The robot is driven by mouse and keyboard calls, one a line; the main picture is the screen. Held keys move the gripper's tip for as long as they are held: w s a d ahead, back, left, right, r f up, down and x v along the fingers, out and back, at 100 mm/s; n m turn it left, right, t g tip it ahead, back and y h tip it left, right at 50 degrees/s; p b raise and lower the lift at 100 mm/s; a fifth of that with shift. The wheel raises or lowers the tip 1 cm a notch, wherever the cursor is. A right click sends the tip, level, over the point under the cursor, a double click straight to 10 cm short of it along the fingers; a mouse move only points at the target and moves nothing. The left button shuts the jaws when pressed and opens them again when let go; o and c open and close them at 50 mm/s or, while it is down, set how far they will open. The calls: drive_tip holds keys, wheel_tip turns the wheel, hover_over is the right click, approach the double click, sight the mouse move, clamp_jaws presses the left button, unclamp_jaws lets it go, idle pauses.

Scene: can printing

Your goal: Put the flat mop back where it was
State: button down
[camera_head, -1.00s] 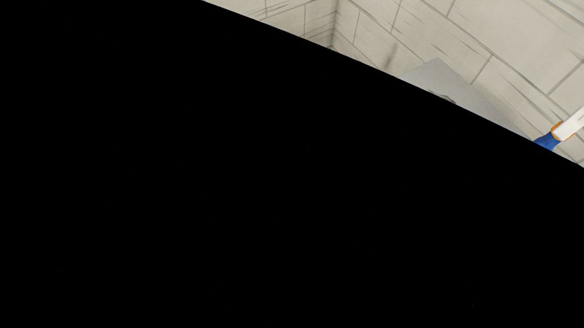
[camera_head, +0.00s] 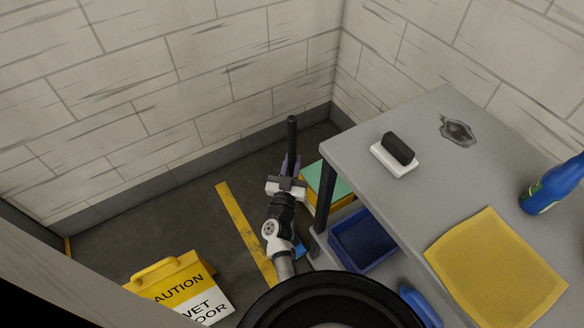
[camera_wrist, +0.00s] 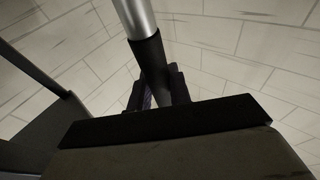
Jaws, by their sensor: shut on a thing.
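The flat mop shows as a black handle grip (camera_head: 292,133) standing up out of my gripper (camera_head: 287,182) in the head view. The wrist view shows a silver pole (camera_wrist: 135,15) running into a black sleeve between the jaws of my gripper (camera_wrist: 160,92). My gripper is shut on this handle, over the floor left of the grey table. The flat mop head is not visible in either view.
A grey table (camera_head: 350,135) at right bears a brush (camera_head: 395,158), a dark stain (camera_head: 458,131), a yellow cloth (camera_head: 495,268) and a blue bottle (camera_head: 553,187). A blue bin (camera_head: 362,240) sits below. A caution sign (camera_head: 180,288) stands left of a yellow floor line (camera_head: 243,228).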

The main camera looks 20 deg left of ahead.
drive_tip(key=shift+f, duration=0.35)
drive_tip(key=shift+f, duration=0.2)
drive_tip(key=c, duration=1.3)
unclamp_jaws()
